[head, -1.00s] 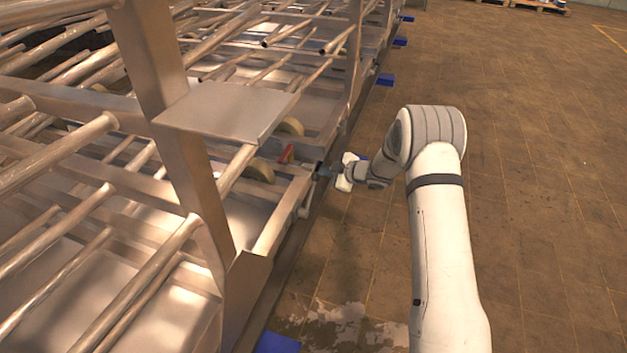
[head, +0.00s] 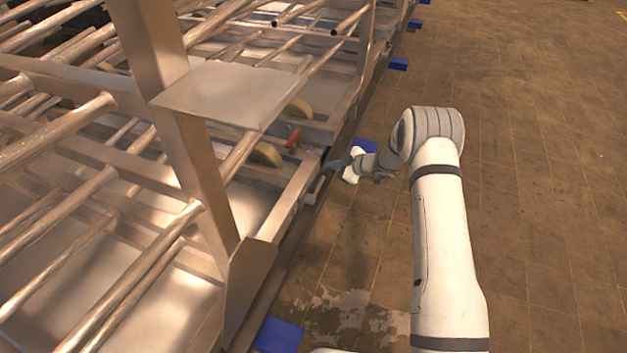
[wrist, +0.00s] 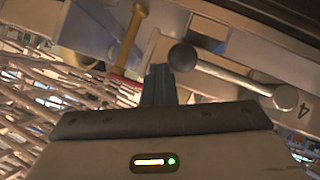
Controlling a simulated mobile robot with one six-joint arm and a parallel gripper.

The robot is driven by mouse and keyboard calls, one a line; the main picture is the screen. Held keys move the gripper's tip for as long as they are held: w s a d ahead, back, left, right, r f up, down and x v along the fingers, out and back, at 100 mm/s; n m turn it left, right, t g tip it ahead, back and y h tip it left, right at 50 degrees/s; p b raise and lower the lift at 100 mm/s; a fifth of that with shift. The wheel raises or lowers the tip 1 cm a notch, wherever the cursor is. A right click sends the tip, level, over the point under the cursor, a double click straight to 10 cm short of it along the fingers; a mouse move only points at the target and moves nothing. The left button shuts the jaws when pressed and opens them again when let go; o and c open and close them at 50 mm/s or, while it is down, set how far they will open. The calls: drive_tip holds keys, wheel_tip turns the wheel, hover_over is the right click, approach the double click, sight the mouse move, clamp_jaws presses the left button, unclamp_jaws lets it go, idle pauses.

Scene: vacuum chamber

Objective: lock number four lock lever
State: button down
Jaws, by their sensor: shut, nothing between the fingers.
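My gripper (wrist: 158,84) is shut and empty, its blue-grey fingers together in the wrist view. A metal lever with a dark round knob (wrist: 183,57) lies just right of the fingertips. Its rod (wrist: 235,78) runs right and down to a round pivot end (wrist: 285,97), beside a plate marked "4" (wrist: 304,107). I cannot tell whether the fingers touch the knob.
The metal rack (head: 185,130) with many tubes fills the left. A flat metal plate (head: 225,95) juts above the rail. A red handle (head: 293,138) stands inside the rail. Blue blocks (head: 278,335) sit along the rack's foot. The brown floor (head: 550,200) at right is clear.

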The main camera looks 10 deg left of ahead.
drive_tip(key=shift+d+f, duration=0.1)
drive_tip(key=shift+d, duration=0.05)
drive_tip(key=d+r+p, duration=0.2)
drive_tip(key=d+r, duration=0.7)
drive_tip(key=shift+d+r, duration=0.15)
drive_tip(key=shift+r, duration=0.05)
idle(0.7)
